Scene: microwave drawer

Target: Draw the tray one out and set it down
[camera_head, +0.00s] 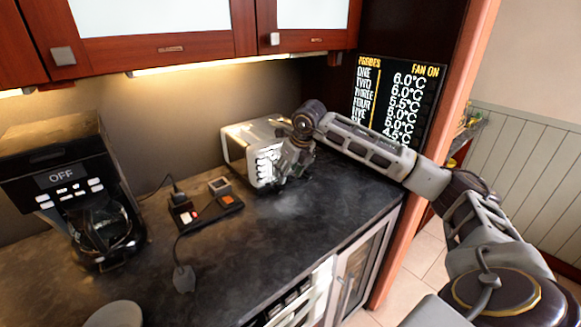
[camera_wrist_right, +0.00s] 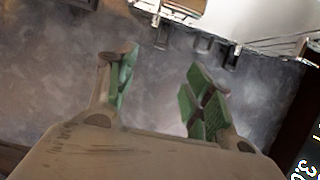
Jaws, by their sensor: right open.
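A small white appliance (camera_head: 240,143) stands on the dark counter against the back wall in the head view. Its lower edge and short feet also show at the top of the wrist view (camera_wrist_right: 255,18). My right gripper (camera_head: 287,172) is in front of the appliance and covers part of its front. In the wrist view my right gripper (camera_wrist_right: 160,78) is open, its green pads wide apart with only counter between them. I cannot make out a tray clearly; the appliance's front is partly hidden by the gripper. My left gripper is not in view.
A black coffee maker (camera_head: 75,185) stands at the left. A small dark control box (camera_head: 205,210) with a cable lies on the counter (camera_head: 250,250). Cupboards (camera_head: 160,45) hang above. A black temperature board (camera_head: 400,100) is behind my right arm. The counter's middle is mostly clear.

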